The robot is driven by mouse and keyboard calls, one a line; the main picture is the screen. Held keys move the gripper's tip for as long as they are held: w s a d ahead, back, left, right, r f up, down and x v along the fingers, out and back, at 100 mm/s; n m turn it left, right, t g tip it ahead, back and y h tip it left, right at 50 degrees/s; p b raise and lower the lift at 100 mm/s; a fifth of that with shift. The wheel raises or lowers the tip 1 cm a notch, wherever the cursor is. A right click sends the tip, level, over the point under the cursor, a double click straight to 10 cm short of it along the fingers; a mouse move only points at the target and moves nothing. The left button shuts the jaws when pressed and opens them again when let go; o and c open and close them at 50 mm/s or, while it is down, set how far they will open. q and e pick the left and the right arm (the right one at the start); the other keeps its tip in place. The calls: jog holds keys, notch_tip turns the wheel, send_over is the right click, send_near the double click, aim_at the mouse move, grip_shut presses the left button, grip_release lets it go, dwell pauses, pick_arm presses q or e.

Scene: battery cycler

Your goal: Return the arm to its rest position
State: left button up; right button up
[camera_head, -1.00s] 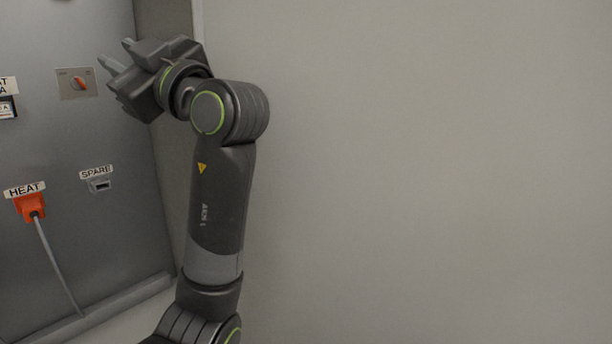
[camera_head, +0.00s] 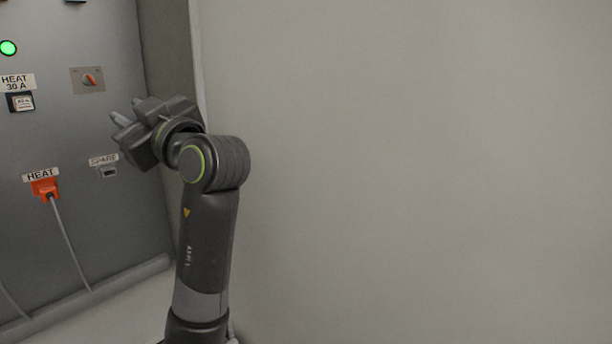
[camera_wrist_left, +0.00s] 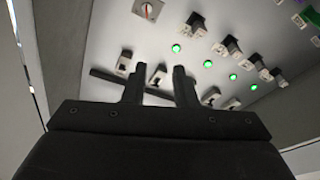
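My left gripper (camera_head: 126,110) is in front of the right part of a grey panel (camera_head: 125,215), between a rotary knob and the SPARE socket in the picture. My arm rises from the bottom of the head view and bends left at the top. In the left wrist view my left gripper (camera_wrist_left: 153,72) has its two fingers apart, with nothing held between them. My right gripper is not in view.
The panel carries the orange-red knob (camera_head: 89,80), a HEAT plug (camera_head: 45,188) with a hanging cable, the SPARE socket (camera_head: 109,171), a breaker (camera_head: 21,102) and a green lamp (camera_head: 8,47). The wrist view shows several lit green lamps. A bare wall (camera_head: 420,170) fills the right.

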pick_arm(q)
jog(key=a+f+m+h, duration=0.3)
jog(key=f+m, duration=0.1)
jog(key=f, duration=1)
jog(key=a+f+m+h, duration=0.3)
jog(key=f, duration=1.2)
jog(key=s+a+f+m+g+h, duration=0.1)
jog(key=s+f+m+h, duration=0.1)
jog(key=s+f, duration=0.45)
jog(key=s+f+m+g+h, duration=0.2)
jog(key=s+f, duration=0.1)
jog(key=f, duration=0.6)
jog(key=s+d+f+m+g+h, duration=0.1)
jog(key=s+f+g+h, duration=0.1)
jog(key=s+f, duration=0.5)
jog(key=s+d+f+m+g+h, duration=0.1)
jog(key=s+f+m, duration=0.1)
jog(key=s, duration=0.9)
jog(key=s+d+f+m+g+h, duration=0.1)
jog(key=s+f+g+h, duration=0.1)
jog(key=s+f, duration=0.45)
notch_tip(320, 180, down, 22)
jog(key=s+a+f+g, duration=0.1)
jog(key=a, duration=0.1)
jog(key=s+d+f+g+h, duration=0.1)
jog(key=s+f, duration=1.4)
jog(key=f, duration=0.1)
jog(key=shift+s+d, duration=0.2)
jog(key=shift+d, duration=0.2)
